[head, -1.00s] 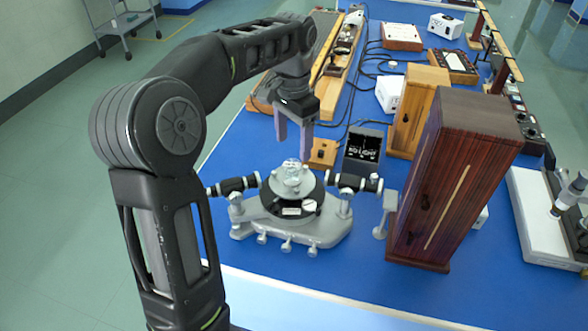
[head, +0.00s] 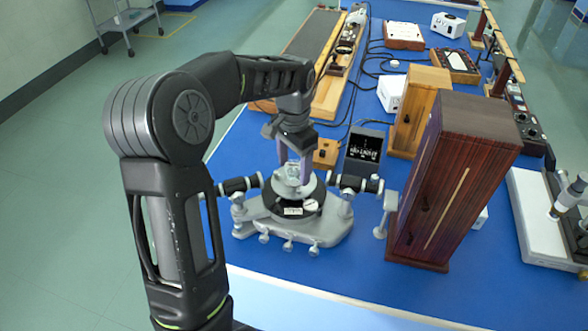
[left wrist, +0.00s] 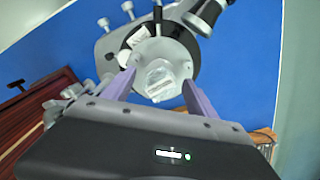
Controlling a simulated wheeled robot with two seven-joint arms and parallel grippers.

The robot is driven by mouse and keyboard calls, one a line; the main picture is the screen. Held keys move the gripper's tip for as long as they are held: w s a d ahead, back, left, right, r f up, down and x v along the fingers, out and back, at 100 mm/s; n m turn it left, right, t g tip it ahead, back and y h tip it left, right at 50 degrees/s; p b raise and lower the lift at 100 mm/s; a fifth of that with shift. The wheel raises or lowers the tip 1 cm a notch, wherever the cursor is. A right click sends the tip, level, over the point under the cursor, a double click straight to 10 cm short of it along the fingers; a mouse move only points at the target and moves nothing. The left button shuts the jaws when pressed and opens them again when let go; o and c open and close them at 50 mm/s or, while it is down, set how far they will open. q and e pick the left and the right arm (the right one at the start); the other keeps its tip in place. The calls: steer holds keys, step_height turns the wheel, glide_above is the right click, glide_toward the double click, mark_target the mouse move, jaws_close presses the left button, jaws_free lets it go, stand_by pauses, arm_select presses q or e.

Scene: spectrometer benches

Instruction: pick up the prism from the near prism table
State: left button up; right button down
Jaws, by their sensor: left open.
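The clear glass prism (head: 292,170) stands on the pale round prism table (head: 284,187) of the near grey spectrometer (head: 325,232). In the left wrist view the prism (left wrist: 160,80) sits on the prism table (left wrist: 165,52) and lies between and slightly beyond the fingertips. My left gripper (head: 294,165) points down over the table, open, with its purple fingers close around the prism. In the left wrist view the gripper's fingers (left wrist: 157,77) flank it with nothing held. I cannot tell whether either finger touches it. My right gripper is not in view.
A tall dark wooden cabinet (head: 460,175) stands right of the spectrometer. The spectrometer's black tubes (head: 240,185) stick out to both sides. Behind are a black box with lit text (head: 364,149) and a lighter wooden case (head: 418,110). Blue bench top (head: 235,140) is clear at left.

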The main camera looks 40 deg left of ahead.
mark_target(294, 165)
arm_select(q)
steer(key=shift+f, duration=0.15)
steer(key=shift+c, duration=0.5)
jaws_close()
stand_by(0.5)
step_height(294, 165, up, 10)
steer(key=shift+r, duration=0.1)
stand_by(0.5)
stand_by(0.5)
